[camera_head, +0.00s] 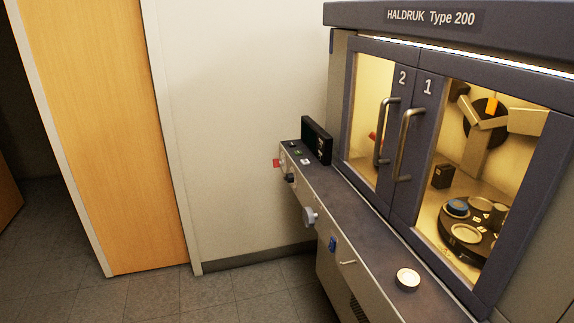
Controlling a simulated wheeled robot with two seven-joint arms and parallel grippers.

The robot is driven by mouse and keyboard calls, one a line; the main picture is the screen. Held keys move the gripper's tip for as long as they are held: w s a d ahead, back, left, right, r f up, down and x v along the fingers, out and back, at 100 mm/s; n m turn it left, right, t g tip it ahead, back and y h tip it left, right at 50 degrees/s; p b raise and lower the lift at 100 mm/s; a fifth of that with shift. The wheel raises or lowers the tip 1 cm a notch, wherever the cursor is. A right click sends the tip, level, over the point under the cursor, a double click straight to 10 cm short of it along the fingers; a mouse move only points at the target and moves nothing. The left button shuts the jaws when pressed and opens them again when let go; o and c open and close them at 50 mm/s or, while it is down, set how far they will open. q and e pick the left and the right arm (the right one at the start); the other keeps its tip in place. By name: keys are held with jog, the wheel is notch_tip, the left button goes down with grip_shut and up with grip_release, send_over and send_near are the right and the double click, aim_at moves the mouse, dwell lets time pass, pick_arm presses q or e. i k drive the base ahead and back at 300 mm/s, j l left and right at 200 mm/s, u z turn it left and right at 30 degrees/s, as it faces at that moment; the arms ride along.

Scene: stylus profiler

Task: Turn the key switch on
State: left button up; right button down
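The machine labelled HALDRUK Type 200 (431,17) stands at the right, with a control ledge (345,205) along its front. At the far end of the ledge's front face, a small red tag (277,163) sticks out, and a small dark knob (289,178) sits just below it. Either could belong to the key switch; they are too small to tell, and the switch's position cannot be read. A larger grey knob (310,216) sits nearer on the same face. Neither of my grippers is in view.
A small black display box (317,140) stands on the ledge's far end. A round pale-topped piece (407,279) sits on its near end. Two glazed doors with bar handles (409,145) are closed above. A wooden door (105,130) is at the left. The floor (200,300) before the machine is clear.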

aim_at(276, 163)
jog(key=i+j+z, duration=0.1)
jog(key=z, duration=0.4)
jog(key=i+j+z, duration=0.15)
jog(key=z, duration=0.35)
jog(key=i+j+z, duration=0.15)
jog(key=j, duration=0.25)
jog(key=i+j+z, duration=0.15)
jog(key=j, duration=0.3)
jog(key=i+j+z, duration=0.15)
jog(key=j, duration=0.3)
jog(key=j+z, duration=0.15)
jog(key=j, duration=0.3)
jog(key=i+j, duration=0.1)
jog(key=j, duration=0.65)
jog(key=i+j, duration=0.15)
jog(key=j, duration=0.2)
